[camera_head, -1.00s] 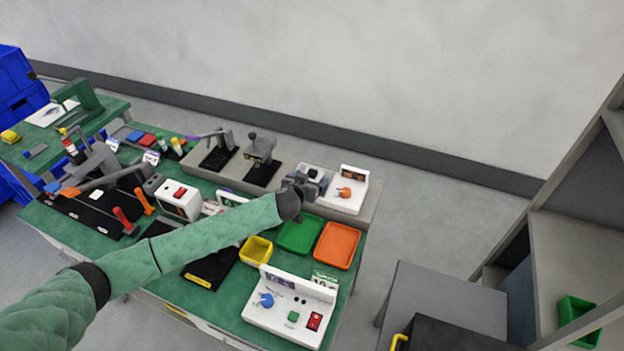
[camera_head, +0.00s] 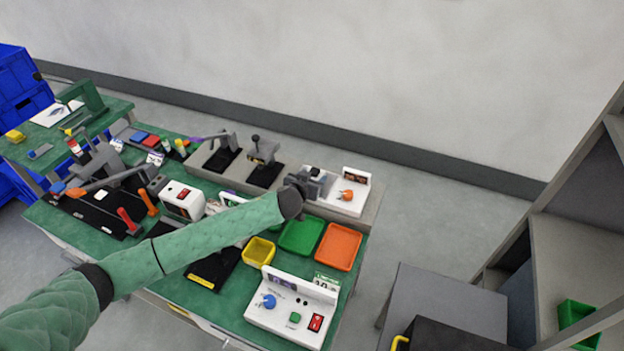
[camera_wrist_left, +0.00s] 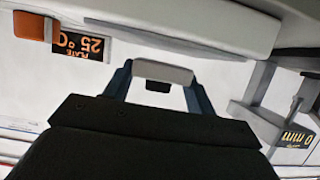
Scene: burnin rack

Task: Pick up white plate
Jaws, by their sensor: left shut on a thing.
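My left gripper (camera_head: 318,180) is at the back right of the green bench, at the left side of a white unit (camera_head: 348,202) with an orange knob. In the left wrist view, a short pale piece, which I take to be part of the white plate (camera_wrist_left: 163,72), spans the gap between the two blue-grey fingers, and the gripper is shut on it. The rest of the plate cannot be made out. A display (camera_wrist_left: 80,44) reading "PLATE 25 °C" is beside it. The gripper hides its grip in the head view. My right gripper is out of view.
Yellow (camera_head: 258,251), green (camera_head: 301,236) and orange (camera_head: 339,246) trays lie in front of the gripper. A white control box (camera_head: 292,307) stands at the bench's front right. Grey-black devices (camera_head: 263,165) stand on the back ledge. A shelf unit (camera_head: 570,262) is at the right.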

